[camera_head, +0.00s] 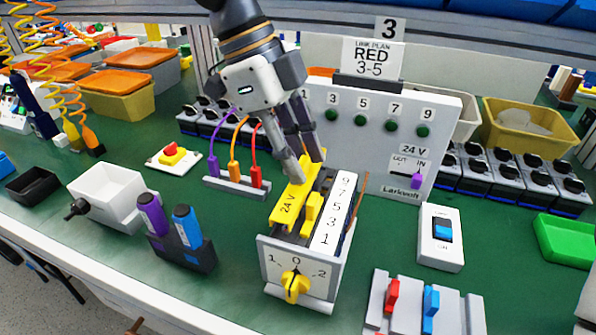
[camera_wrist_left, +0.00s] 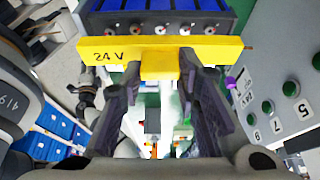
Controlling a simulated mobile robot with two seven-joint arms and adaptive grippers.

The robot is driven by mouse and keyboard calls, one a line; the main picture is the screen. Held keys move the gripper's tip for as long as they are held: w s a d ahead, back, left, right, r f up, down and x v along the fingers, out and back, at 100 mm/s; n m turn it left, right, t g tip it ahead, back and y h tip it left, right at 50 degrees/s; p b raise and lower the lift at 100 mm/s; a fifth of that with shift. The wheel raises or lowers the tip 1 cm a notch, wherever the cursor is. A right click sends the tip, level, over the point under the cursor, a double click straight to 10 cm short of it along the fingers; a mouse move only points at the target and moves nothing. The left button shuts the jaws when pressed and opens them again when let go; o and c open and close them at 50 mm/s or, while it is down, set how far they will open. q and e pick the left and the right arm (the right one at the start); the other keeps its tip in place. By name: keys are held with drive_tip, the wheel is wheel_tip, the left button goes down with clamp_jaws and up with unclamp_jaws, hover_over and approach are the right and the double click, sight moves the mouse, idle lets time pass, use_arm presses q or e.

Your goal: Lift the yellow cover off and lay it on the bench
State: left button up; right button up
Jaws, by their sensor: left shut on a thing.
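The yellow cover (camera_head: 291,203), marked 24 V, lies along the top of the white switch box (camera_head: 282,262) in the camera_head view. In the left wrist view the yellow cover (camera_wrist_left: 205,47) crosses the top as a long bar with a block in its middle. My left gripper (camera_head: 308,168) is shut on the cover, with its fingers on both sides of that block in the wrist view. I cannot tell whether the cover touches the box. A yellow rotary knob (camera_head: 295,286) is on the box front. My right gripper is not in view.
The lamp panel (camera_head: 345,130) stands close behind the box. Left are a two-slot holder (camera_head: 190,255), a white tray (camera_head: 105,190) and a red button (camera_head: 172,154). Right are a blue rocker switch (camera_head: 442,232) and a lever block (camera_head: 415,305). Some green bench (camera_head: 370,240) is bare between.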

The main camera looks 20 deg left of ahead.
sight(293, 196)
use_arm(q)
drive_tip(key=s+r, duration=0.2)
drive_tip(key=r, duration=0.1)
drive_tip(key=s+r+p, duration=0.1)
drive_tip(key=r, duration=0.1)
drive_tip(key=shift+s+d, duration=0.3)
drive_tip(key=shift+s, duration=0.05)
drive_tip(key=s+d+r, duration=0.1)
drive_tip(key=s+r, duration=0.8)
drive_tip(key=s, duration=0.1)
drive_tip(key=shift+d+r, duration=0.3)
drive_tip(key=shift+r, duration=0.05)
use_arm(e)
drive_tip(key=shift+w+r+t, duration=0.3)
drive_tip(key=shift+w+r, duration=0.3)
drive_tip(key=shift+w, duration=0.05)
